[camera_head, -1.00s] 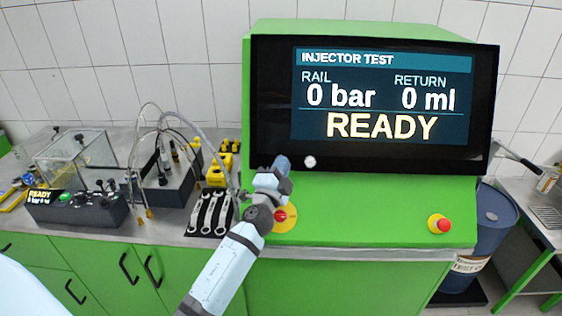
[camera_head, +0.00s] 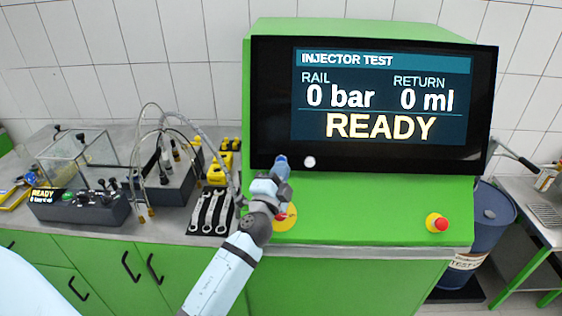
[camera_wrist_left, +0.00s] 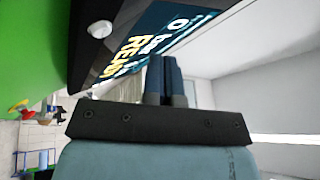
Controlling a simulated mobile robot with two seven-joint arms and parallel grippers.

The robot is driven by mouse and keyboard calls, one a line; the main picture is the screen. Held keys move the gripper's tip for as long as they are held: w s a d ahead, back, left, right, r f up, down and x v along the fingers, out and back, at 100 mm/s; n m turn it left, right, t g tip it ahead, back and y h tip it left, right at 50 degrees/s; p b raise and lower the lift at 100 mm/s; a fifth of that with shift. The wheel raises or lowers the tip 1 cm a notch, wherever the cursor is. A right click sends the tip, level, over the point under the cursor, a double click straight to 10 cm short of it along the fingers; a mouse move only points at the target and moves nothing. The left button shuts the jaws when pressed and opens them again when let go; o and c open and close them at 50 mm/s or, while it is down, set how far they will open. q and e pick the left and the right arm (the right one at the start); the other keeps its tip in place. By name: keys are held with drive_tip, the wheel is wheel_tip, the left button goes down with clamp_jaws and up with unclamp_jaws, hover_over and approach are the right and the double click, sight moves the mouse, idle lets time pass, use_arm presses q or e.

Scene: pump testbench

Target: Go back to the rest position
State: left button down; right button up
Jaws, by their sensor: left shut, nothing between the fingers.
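My left gripper (camera_head: 281,162) is in front of the green test bench (camera_head: 370,205), near the lower left edge of its screen. Its fingers are shut with nothing between them. They also show in the left wrist view (camera_wrist_left: 165,78), closed together and pointing past the screen (camera_wrist_left: 150,40). In the head view the screen (camera_head: 385,95) reads "INJECTOR TEST", 0 bar, 0 ml, "READY". A white round knob (camera_head: 310,162) sits just right of the fingertips. My left wrist partly covers a red and yellow switch (camera_head: 285,215). My right gripper is not in view.
A red emergency button (camera_head: 437,223) is on the panel's right. Left are wrenches (camera_head: 211,212), yellow parts (camera_head: 220,170), a device with thin hoses (camera_head: 165,180), and a clear box (camera_head: 75,155) on the counter. A blue barrel (camera_head: 490,220) stands right.

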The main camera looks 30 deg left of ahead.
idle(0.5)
use_arm(q)
drive_tip(key=s+d+f+n+g+h, duration=0.2)
drive_tip(key=s+d+f, duration=0.3)
drive_tip(key=s+f, duration=0.3)
drive_tip(key=s+d+f+n+g+h, duration=0.3)
drive_tip(key=s+d+f+g, duration=0.1)
drive_tip(key=s+f, duration=0.5)
drive_tip(key=s+d+f+n+g+h, duration=0.2)
drive_tip(key=s+d+f, duration=0.4)
drive_tip(key=f, duration=0.5)
drive_tip(key=shift+s+d+f+n+g+h, duration=0.25)
drive_tip(key=shift+s+f+n+g+h, duration=0.15)
drive_tip(key=shift+s+g+h, duration=0.6)
